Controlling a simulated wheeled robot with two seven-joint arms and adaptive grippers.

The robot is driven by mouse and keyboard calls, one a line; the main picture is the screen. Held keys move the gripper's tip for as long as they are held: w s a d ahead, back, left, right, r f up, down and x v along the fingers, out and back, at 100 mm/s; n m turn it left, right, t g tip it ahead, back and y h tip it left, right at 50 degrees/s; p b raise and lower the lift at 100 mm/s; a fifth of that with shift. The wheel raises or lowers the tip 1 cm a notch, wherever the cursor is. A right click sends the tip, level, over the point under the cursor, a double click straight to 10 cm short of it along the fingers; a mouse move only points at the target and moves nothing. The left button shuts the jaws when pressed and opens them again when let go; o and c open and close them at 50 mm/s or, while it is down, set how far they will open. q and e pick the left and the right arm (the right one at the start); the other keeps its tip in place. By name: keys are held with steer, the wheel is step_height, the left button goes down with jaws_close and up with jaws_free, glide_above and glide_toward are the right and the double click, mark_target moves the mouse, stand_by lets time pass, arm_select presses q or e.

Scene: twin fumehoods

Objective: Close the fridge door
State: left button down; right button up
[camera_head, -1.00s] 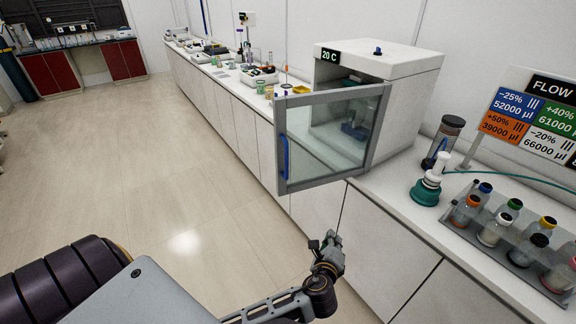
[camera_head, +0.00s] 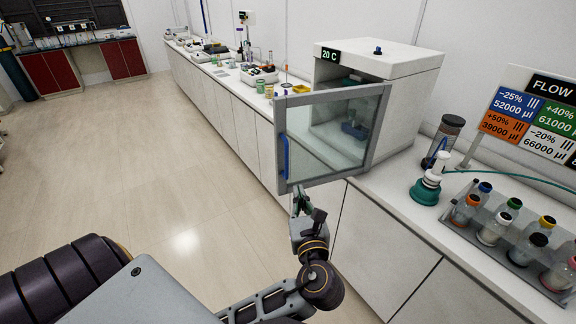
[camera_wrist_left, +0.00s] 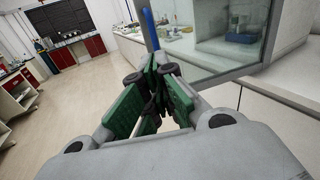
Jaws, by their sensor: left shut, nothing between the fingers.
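The fridge (camera_head: 400,62) is a white box on the counter with a "20 C" display. Its glass door (camera_head: 330,135) with a grey frame stands open, swung out past the counter's front edge. A blue handle (camera_head: 284,157) is on the door's free edge. My left gripper (camera_head: 299,196) is shut and empty, just below the door's lower corner near the handle. In the left wrist view, the shut green fingers (camera_wrist_left: 152,95) show in front of the door glass (camera_wrist_left: 215,40), with the blue handle (camera_wrist_left: 150,28) beyond their tips. Whether they touch the door cannot be told. My right gripper is out of view.
A green-based bottle (camera_head: 425,190) and a rack of capped bottles (camera_head: 510,235) stand on the counter right of the fridge. Several containers and instruments line the counter behind it. The floor (camera_head: 180,215) to the left is clear.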

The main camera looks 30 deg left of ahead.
arm_select(q)
steer(key=shift+s+a+r+y, duration=0.15)
steer(key=shift+s+a+y, duration=0.1)
steer(key=shift+s+y, duration=0.05)
steer(key=shift+w+a, duration=0.1)
steer(key=shift+w, duration=0.05)
steer(key=p, duration=0.2)
glide_toward(286, 160)
steer(key=x, duration=0.5)
steer(key=shift+w+a+r, duration=0.2)
steer(key=shift+w+a, duration=0.05)
steer(key=shift+w, duration=0.1)
steer(key=shift+w+a, duration=0.45)
steer(key=shift+w+f, duration=0.1)
